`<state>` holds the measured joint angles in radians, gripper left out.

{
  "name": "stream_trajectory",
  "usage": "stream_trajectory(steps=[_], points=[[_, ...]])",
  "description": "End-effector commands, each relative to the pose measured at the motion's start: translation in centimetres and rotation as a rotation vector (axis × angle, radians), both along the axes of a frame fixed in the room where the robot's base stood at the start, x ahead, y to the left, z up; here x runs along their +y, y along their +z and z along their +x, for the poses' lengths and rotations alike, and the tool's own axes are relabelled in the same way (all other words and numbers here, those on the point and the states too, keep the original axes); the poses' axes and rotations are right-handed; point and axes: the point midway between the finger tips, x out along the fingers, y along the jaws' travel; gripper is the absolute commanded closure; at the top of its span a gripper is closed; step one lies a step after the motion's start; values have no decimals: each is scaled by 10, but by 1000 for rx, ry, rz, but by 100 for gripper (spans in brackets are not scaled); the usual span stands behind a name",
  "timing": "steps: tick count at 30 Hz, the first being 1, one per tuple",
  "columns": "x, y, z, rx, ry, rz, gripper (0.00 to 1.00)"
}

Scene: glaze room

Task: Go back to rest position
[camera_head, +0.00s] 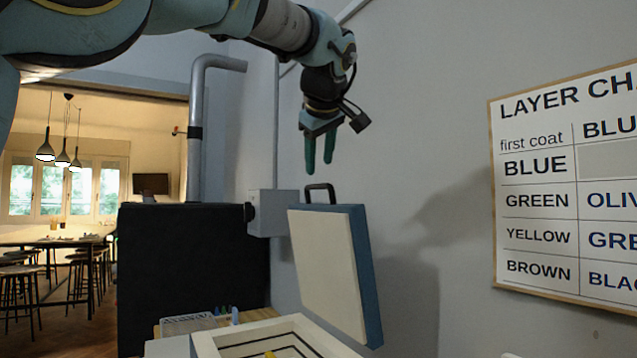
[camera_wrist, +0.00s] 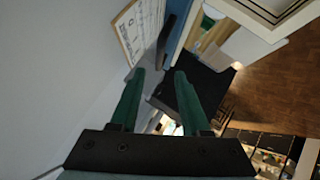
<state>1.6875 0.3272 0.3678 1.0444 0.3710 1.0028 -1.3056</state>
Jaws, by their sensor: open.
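My gripper (camera_head: 320,152) hangs from my arm at the upper middle of the head view, fingers pointing down. Its two green fingers are apart with nothing between them. It is above the open lid (camera_head: 325,270) of a box, clear of the lid's black handle (camera_head: 320,187). In the wrist view the two green fingers of my gripper (camera_wrist: 155,85) are spread, with no object held. The lid stands up, pale on its inner face and blue on its outer side.
An open white box (camera_head: 215,345) is below the lid, cut off by the frame. A dark cabinet (camera_head: 180,275) and grey pipe (camera_head: 197,130) stand at left. A layer chart (camera_head: 535,205) hangs on the right wall. A room with stools (camera_head: 18,290) lies beyond.

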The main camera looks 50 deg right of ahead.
Motion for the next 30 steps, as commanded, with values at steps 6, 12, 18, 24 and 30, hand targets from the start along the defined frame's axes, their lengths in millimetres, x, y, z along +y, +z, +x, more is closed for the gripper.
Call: stream_trajectory(steps=[6,12,18,24,30], points=[[8,8,-8,0,-1,1,54],[8,9,-8,0,-1,2,54],[8,8,-8,1,0,1,54],[9,7,-6,0,1,3,54],[29,-27,48,1,25,82,54]])
